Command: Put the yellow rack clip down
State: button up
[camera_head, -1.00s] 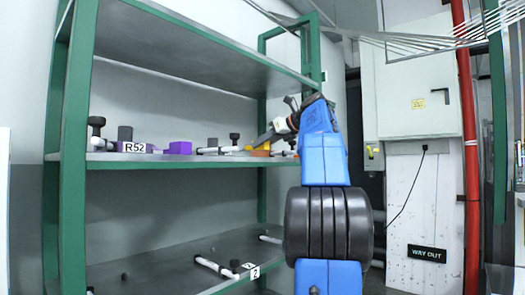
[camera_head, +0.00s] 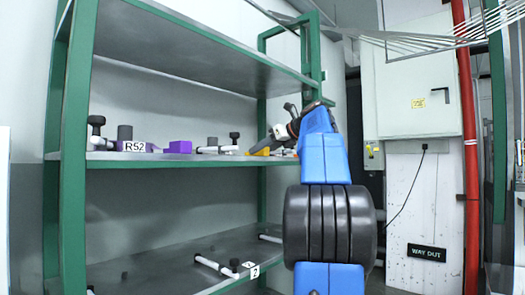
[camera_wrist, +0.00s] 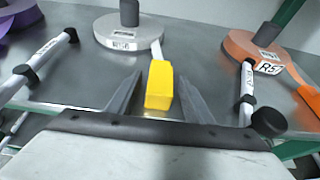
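The yellow rack clip (camera_wrist: 159,86) is a small yellow block on the grey middle shelf (camera_wrist: 75,85). In the wrist view it sits between the two dark fingers of my gripper (camera_wrist: 156,76), with a visible gap on each side. My gripper is open around the clip and does not appear to grip it. In the head view, my gripper (camera_head: 257,146) reaches down to the shelf, by a small yellow patch (camera_head: 262,151). The underside of the clip is hidden.
A grey-white webbing roll (camera_wrist: 128,32) stands behind the clip, and an orange roll (camera_wrist: 262,52) to the right. White rods with black knobs (camera_wrist: 246,85) lie on both sides. A purple roll (camera_wrist: 18,17) is at far left. Green posts (camera_head: 67,150) frame the rack.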

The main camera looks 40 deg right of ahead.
jog(key=shift+r, duration=0.15)
jog(key=v, duration=1.2)
dwell(0.4)
